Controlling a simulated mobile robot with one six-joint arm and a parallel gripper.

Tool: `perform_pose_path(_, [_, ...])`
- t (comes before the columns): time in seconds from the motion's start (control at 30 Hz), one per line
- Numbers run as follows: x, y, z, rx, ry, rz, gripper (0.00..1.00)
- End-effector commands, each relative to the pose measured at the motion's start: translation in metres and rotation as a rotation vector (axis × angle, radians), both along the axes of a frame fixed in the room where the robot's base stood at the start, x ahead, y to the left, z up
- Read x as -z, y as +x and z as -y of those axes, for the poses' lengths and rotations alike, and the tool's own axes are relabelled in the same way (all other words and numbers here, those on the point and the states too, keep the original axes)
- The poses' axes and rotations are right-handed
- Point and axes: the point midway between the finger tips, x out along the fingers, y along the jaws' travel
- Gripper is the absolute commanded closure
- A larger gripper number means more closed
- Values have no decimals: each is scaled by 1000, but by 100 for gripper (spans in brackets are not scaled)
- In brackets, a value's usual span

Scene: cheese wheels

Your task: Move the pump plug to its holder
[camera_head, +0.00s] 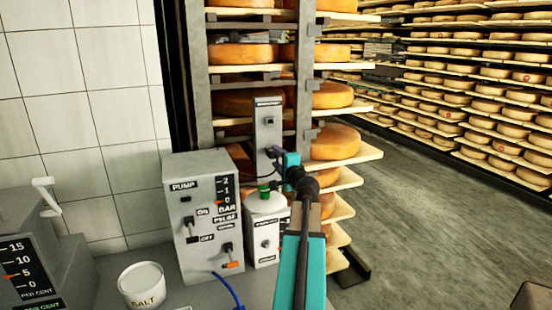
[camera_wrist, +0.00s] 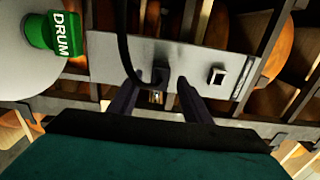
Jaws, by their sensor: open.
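A black plug (camera_wrist: 155,77) with a thick black cable sits at the grey upright panel (camera_wrist: 112,55) in the wrist view. No label shows on the plug, and I cannot tell whether it is fully seated. A pale square socket (camera_wrist: 217,75) is beside it on the same panel. My gripper (camera_wrist: 157,84) is open, with one dark finger on each side of the plug and a gap to each. In the head view my gripper (camera_head: 274,155) is at the lower part of the panel (camera_head: 268,106), which partly hides the plug there. I cannot pick out the holder with certainty.
A grey PUMP box (camera_head: 203,215) with switches stands left of my arm. A salt tub (camera_head: 142,285) is at front left. Cheese shelves (camera_head: 345,176) stand close behind; the floor at right is open.

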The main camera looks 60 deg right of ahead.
Motion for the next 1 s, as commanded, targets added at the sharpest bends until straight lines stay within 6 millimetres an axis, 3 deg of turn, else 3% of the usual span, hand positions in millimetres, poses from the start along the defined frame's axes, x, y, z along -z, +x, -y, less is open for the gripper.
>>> perform_pose_path(1.0, [2,-87,-65,0,-1,0,55])
